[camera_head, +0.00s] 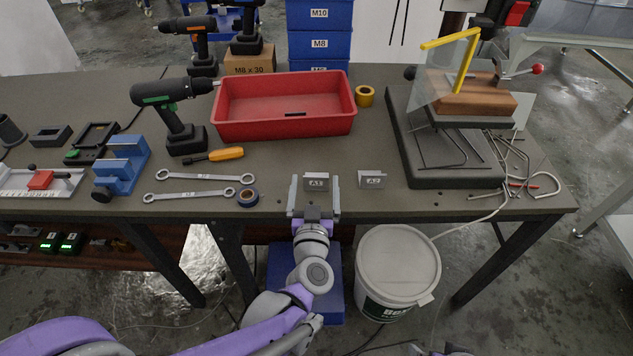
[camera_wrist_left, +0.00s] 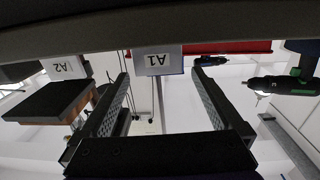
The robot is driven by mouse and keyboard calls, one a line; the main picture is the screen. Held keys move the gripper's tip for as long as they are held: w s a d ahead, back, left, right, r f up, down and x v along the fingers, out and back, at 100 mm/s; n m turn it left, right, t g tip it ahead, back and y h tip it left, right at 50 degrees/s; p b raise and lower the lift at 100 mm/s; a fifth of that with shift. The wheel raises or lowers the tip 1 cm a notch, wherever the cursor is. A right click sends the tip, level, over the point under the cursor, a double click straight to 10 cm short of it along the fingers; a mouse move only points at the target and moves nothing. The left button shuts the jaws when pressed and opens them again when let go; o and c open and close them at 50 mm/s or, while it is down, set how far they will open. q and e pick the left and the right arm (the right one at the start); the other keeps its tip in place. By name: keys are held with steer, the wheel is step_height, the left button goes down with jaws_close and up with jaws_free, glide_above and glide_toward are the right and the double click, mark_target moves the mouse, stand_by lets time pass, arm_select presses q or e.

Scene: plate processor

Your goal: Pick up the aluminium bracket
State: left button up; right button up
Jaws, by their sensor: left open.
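Two small grey metal brackets with printed labels stand near the table's front edge in the head view. The bracket marked A1 (camera_head: 316,183) is on the left, and the bracket marked A2 (camera_head: 372,180) is on the right. My left gripper (camera_head: 315,192) is open at the front edge, with one finger on each side of A1. In the left wrist view, which is upside down, the A1 bracket (camera_wrist_left: 157,62) shows between the open fingers (camera_wrist_left: 160,80), with a gap to each. A2 (camera_wrist_left: 66,67) is off to the left there. My right gripper is not in view.
A red bin (camera_head: 285,125) stands behind the brackets. A dark machine base (camera_head: 450,178) stands right of A2. A white bucket (camera_head: 398,262) is below the front edge.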

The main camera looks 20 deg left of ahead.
arm_select(q)
steer(key=b+x, duration=0.1)
steer(key=x, duration=0.5)
steer(key=shift+d+f, duration=0.1)
steer(key=shift+d, duration=0.05)
steer(key=c, duration=1.3)
steer(key=shift+c, duration=0.2)
